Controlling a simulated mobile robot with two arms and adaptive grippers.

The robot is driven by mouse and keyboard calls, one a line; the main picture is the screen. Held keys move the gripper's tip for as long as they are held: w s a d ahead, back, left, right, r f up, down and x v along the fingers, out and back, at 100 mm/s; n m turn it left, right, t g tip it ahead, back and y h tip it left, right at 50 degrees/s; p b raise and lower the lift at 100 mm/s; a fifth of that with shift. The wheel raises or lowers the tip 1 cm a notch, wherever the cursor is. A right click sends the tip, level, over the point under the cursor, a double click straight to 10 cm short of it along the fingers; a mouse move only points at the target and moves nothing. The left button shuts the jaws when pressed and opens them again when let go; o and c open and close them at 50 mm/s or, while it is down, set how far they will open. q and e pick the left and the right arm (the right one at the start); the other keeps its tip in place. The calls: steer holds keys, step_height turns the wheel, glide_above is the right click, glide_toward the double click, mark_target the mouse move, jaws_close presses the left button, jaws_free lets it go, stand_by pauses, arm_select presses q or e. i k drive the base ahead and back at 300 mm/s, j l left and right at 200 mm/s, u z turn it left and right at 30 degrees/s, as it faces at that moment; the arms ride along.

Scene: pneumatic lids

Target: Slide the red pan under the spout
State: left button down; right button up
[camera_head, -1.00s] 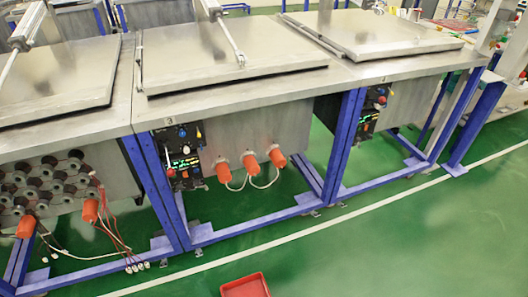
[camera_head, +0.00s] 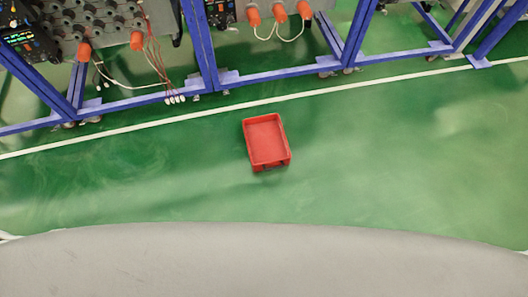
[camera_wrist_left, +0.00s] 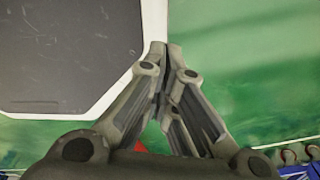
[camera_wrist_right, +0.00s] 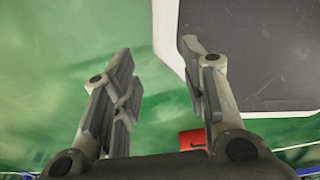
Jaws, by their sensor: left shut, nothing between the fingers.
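The red pan (camera_head: 266,143) is a shallow rectangular tray lying on the green floor in the head view, apart from the machine frame. Part of it shows in the right wrist view (camera_wrist_right: 193,141), and a small red patch shows behind the fingers in the left wrist view. Several orange spout-like ends (camera_head: 278,12) hang under the machines; I cannot tell which is the task's spout. My left gripper (camera_wrist_left: 167,46) is shut and empty. My right gripper (camera_wrist_right: 158,48) is open, with nothing between its fingers. Neither gripper shows in the head view or touches the pan.
Blue frame legs and low rails (camera_head: 225,82) stand behind the pan. Red and white wires (camera_head: 158,70) hang down to the left. A white line (camera_head: 330,94) runs along the floor between pan and frame. The floor around the pan is clear.

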mark_target(268, 147)
steer(key=i+l, duration=0.7)
steer(key=l, duration=0.15)
